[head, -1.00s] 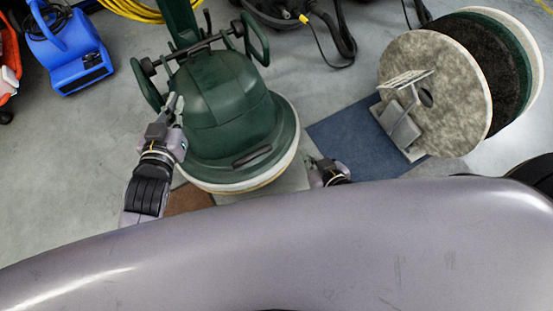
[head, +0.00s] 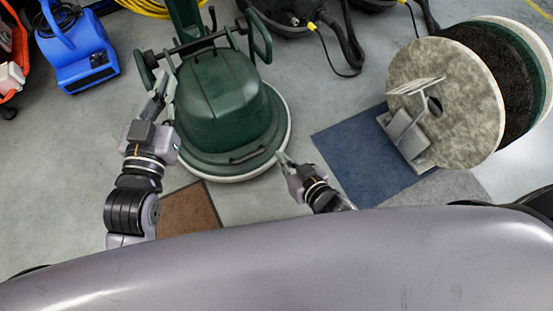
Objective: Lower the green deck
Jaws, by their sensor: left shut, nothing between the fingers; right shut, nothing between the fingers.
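The green deck (head: 216,98) belongs to a floor machine, and a pale rim runs round its lower edge. It stands left of centre in the head view and looks about level, low over the floor. My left gripper (head: 161,88) is shut and empty beside the deck's left side, near the handle hardware; whether it touches cannot be told. My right gripper (head: 284,160) is shut and empty, its tips close to the rim at the deck's front right. The underside of the deck is hidden.
A brown mat (head: 188,210) and a blue mat (head: 362,158) lie on the floor. A rack (head: 408,140) with several round pads (head: 450,95) stands at right. A blue blower (head: 78,50) is at upper left. Black machines with hoses (head: 345,40) stand at the back.

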